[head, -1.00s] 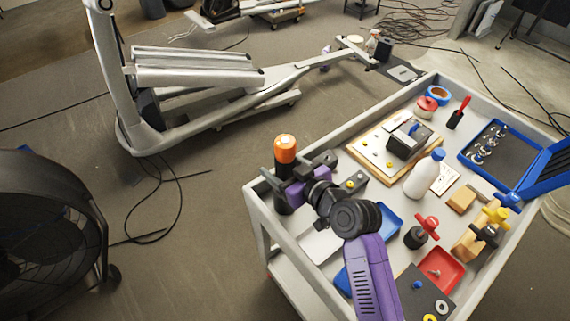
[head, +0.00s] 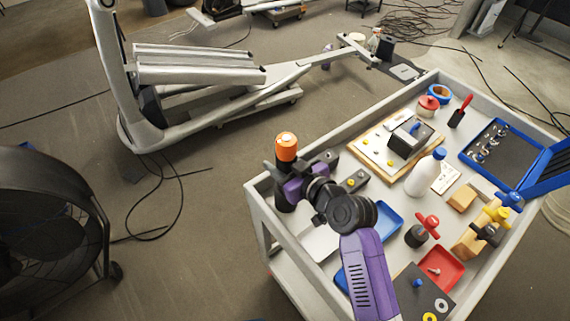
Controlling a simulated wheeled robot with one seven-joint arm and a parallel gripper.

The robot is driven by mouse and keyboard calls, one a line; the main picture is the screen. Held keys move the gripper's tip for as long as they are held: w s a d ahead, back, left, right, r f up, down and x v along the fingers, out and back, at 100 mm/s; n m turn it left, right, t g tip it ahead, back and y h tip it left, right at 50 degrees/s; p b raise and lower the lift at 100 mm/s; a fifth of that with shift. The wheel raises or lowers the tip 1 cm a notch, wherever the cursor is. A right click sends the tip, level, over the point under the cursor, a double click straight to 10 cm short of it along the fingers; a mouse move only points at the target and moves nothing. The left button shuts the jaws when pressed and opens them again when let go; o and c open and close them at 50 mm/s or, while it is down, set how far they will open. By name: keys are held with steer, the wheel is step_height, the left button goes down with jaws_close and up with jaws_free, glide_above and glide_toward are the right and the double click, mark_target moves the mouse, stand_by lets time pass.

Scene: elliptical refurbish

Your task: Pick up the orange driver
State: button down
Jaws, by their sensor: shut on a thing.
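The orange driver (head: 286,147) is an upright cylinder with an orange top and a dark lower body. It stands at the left corner of the grey cart in the head view. My gripper (head: 289,180), with black and purple parts, is shut on the dark body just below the orange top. The fingers hide part of that body. I cannot tell whether the driver's lower end touches the cart.
The grey cart (head: 395,103) has raised rims. A white bottle (head: 424,174), a black box on a wooden board (head: 367,155), blue trays and a red tray (head: 440,268) crowd its top. A large black fan (head: 45,230) stands at the left, with cables on the floor.

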steer(key=shift+r, duration=0.2)
step_height(320, 180, up, 20)
steer(key=b, duration=0.1)
stand_by(0.4)
steer(key=shift+f, duration=0.1)
steer(key=c, duration=1.7)
jaws_free()
jaws_close()
